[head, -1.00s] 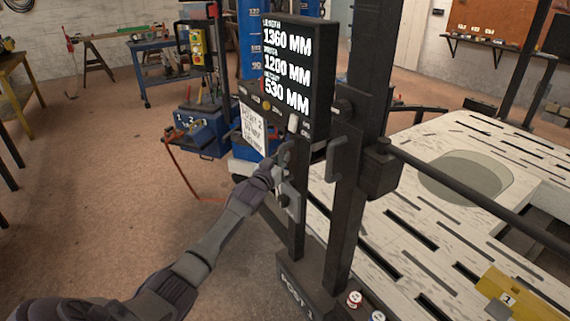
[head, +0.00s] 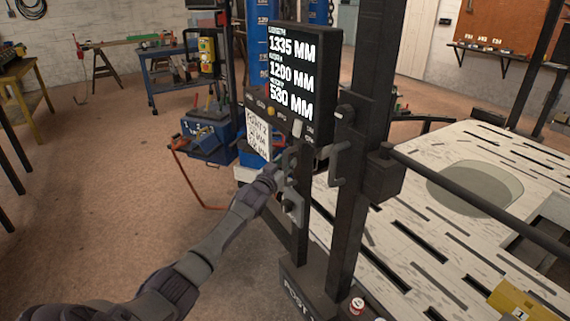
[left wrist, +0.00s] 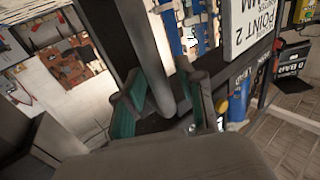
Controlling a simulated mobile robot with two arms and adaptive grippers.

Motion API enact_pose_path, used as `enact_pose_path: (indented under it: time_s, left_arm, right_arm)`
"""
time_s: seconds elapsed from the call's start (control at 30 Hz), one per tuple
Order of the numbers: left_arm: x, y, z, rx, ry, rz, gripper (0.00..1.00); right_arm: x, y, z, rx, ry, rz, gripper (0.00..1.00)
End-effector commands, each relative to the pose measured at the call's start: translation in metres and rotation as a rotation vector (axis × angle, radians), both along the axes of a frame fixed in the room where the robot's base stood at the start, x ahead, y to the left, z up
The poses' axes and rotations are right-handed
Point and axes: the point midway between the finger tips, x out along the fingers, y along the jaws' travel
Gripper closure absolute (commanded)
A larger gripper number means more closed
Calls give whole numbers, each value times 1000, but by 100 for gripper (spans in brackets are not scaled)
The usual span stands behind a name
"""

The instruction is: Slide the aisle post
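The dark aisle post (head: 350,200) stands upright in the middle of the head view, on a base lettered "POST". Its display (head: 292,75) reads 1335 MM, 1200 MM and 530 MM. My left gripper (head: 283,176) is at a grey handle on the post's left upright, below the display. In the left wrist view a grey bar, the handle (left wrist: 150,50), runs between the two green-padded fingers (left wrist: 162,102). My right gripper is in neither view.
A pale slotted table (head: 450,200) fills the right, with a dark rail (head: 460,200) above it and a yellow block (head: 518,302) at its near corner. A blue toolbox (head: 207,135) and blue cart (head: 170,75) stand behind at left. The floor at left is mostly clear.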

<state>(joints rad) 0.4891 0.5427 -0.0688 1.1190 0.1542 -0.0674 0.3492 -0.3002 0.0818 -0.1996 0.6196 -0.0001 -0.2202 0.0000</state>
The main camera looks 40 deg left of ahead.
Motion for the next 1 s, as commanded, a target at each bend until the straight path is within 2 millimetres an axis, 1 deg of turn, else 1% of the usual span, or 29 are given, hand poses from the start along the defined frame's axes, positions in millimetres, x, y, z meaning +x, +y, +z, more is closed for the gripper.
enact_pose_path:
  time_s: [0.3,0.37,0.47,0.57,0.8,0.9,1.0]
  left_arm:
    - [-1,-1,-1,0,0,-1,57]
    - [-4,-1,-1,0,0,-1,57]
    - [-13,-4,-2,0,1,-2,57]
    - [-29,-7,-2,1,1,-2,57]
    - [-79,-16,-2,-1,3,-1,57]
    - [-96,-20,-2,1,2,-1,57]
    - [-109,-22,-2,0,2,0,57]
  right_arm:
    - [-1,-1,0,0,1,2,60]
    - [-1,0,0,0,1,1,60]
    - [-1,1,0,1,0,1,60]
    - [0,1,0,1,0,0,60]
    - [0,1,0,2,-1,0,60]
    - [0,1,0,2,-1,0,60]
    - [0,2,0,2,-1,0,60]
